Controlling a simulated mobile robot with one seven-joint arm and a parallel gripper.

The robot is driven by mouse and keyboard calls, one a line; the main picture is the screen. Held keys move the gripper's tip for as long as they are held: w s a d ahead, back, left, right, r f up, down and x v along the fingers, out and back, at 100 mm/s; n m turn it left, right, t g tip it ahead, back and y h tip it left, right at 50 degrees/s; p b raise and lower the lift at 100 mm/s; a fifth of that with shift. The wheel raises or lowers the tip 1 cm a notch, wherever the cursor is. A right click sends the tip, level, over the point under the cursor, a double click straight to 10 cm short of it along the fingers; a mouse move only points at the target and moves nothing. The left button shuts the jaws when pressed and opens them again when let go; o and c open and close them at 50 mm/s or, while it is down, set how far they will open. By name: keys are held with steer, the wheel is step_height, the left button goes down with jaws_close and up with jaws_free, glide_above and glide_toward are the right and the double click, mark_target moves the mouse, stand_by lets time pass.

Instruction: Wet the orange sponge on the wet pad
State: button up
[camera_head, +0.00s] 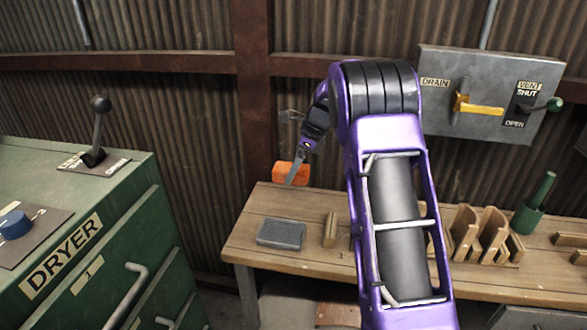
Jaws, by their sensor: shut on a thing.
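The orange sponge (285,173) is held in my gripper (296,171), which is shut on it. The sponge is in the air at the back left end of the wooden bench, against the view of the corrugated wall. A flat grey pad (281,234), which looks like the wet pad, lies on the left part of the bench top. The sponge shows above the pad in the picture and apart from it. My gripper's far finger is partly hidden by the sponge and the near finger.
A green dryer cabinet (140,210) with a lever stands left. A grey drain and vent panel (450,115) is on the wall.

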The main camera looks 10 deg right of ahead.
steer(key=p, duration=0.4)
glide_above(279, 231)
steer(key=d, duration=0.1)
steer(key=f, duration=0.1)
steer(key=f+b, duration=0.6)
steer(key=shift+s+d+f, duration=0.1)
steer(key=shift+s+d, duration=0.05)
steer(key=shift+s, duration=0.15)
steer(key=shift+f, duration=0.6)
stand_by(1.9)
steer(key=shift+r, duration=0.1)
step_height(279, 231, up, 7)
steer(key=p, duration=0.6)
steer(key=shift+p, duration=0.3)
stand_by(0.5)
